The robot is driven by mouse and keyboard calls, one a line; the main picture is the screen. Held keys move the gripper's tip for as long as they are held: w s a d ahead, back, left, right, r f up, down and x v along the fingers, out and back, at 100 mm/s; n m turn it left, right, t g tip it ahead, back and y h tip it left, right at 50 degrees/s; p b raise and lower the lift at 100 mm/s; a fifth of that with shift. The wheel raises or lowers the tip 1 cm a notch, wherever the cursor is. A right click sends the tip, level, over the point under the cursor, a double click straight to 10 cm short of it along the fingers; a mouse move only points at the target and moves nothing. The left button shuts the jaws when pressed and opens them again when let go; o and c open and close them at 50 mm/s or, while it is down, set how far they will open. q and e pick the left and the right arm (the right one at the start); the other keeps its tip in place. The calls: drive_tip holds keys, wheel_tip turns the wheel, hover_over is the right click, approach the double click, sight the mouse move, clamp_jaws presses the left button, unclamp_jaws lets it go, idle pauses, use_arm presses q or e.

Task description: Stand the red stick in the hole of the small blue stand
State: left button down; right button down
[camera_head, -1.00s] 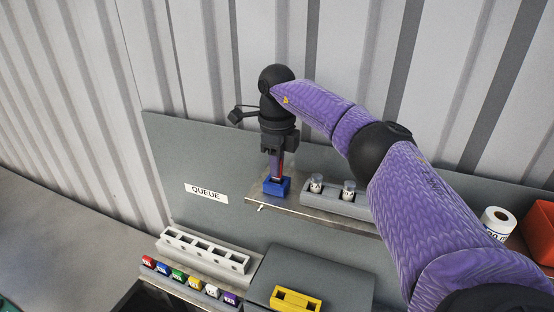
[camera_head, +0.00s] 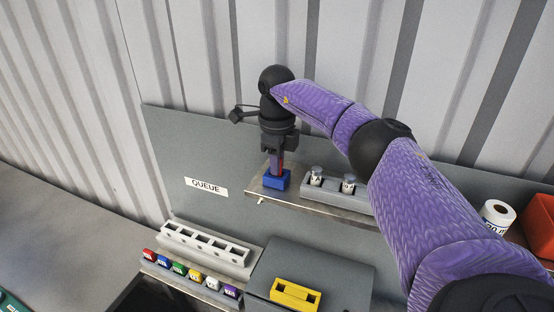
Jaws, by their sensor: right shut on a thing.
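The small blue stand (camera_head: 276,181) sits near the left end of a narrow metal shelf on the grey back panel. The red stick (camera_head: 281,165) shows as a thin strip between my right gripper and the stand. My right gripper (camera_head: 279,157) points down right above the stand and is shut on the red stick. The stick looks upright, with its lower end at the top of the stand. The hole is hidden, so I cannot tell how deep the stick sits in it. My left gripper is not in view.
The shelf (camera_head: 258,192) also bears a grey holder (camera_head: 330,190) with two small vials, right of the stand. A white paper roll (camera_head: 497,215) and a red bin (camera_head: 541,222) stand at the right. Below are a white slotted rack (camera_head: 205,243), several coloured tags and a yellow block (camera_head: 296,294).

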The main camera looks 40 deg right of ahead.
drive_tip(key=c, duration=0.6)
unclamp_jaws()
drive_tip(key=shift+o, duration=0.2)
wheel_tip(320, 180, up, 10)
drive_tip(key=shift+f+b, duration=0.1)
drive_tip(key=shift+b, duration=0.45)
